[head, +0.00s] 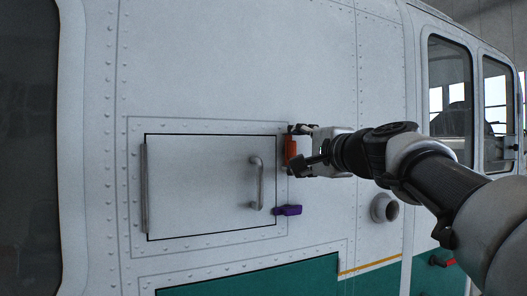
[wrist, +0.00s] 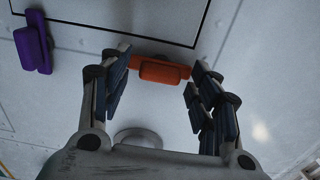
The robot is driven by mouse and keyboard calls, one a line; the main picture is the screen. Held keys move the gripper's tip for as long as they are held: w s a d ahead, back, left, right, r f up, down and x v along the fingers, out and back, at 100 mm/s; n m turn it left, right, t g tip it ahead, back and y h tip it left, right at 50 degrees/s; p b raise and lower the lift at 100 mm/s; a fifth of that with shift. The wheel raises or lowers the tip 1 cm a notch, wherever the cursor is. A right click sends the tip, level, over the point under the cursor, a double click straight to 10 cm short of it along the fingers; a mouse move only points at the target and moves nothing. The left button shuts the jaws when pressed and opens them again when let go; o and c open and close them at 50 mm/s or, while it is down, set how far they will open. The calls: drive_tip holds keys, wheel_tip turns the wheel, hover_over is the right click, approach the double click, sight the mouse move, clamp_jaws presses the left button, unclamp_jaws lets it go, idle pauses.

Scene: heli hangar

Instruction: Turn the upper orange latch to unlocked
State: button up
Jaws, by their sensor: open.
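The upper orange latch (head: 291,148) sits on the right edge of a square access panel (head: 200,185) in the white helicopter side. In the head view it stands upright, partly hidden by my gripper. My gripper (head: 296,150) is open at the latch. In the wrist view the orange latch (wrist: 162,71) lies between the two fingertips of my gripper (wrist: 160,72), with the left finger close to one end and the right finger close to the other. Contact cannot be told.
A purple latch (head: 287,210) sits lower on the same panel edge, pointing sideways; it also shows in the wrist view (wrist: 33,48). A grey handle (head: 256,183) stands out left of the latches. A round pipe fitting (head: 384,208) juts out at the lower right.

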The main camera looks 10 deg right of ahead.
drive_tip(key=v, duration=0.7)
drive_tip(key=shift+s, duration=0.2)
drive_tip(key=shift+d, duration=0.1)
drive_tip(key=s+a+f+n+g+b, duration=0.2)
drive_tip(key=s+f+b, duration=0.25)
drive_tip(key=f, duration=0.75)
drive_tip(key=s+a+f+n+g+h+b, duration=0.1)
drive_tip(key=s+a+f+n+g+b, duration=0.3)
drive_tip(key=f, duration=0.9)
drive_tip(key=s+a+f+n+g+b, duration=0.1)
drive_tip(key=s+f+b, duration=0.35)
drive_tip(key=f, duration=0.75)
drive_tip(key=s+d+f+n+g+h+b, duration=0.1)
drive_tip(key=s+f+b, duration=0.3)
drive_tip(key=f, duration=0.7)
drive_tip(key=s+d+f+n+g+h+b, duration=0.2)
drive_tip(key=s+f+n+b, duration=0.2)
drive_tip(key=s+f, duration=0.3)
drive_tip(key=s+d+f+n+g+h+b, duration=0.1)
drive_tip(key=s+f+b, duration=0.4)
drive_tip(key=f, duration=1.1)
drive_tip(key=shift+s+d+n+g+h+b, duration=0.35)
drive_tip(key=shift+n+g+b, duration=0.25)
drive_tip(key=shift+n+g, duration=0.2)
drive_tip(key=shift+w, duration=0.15)
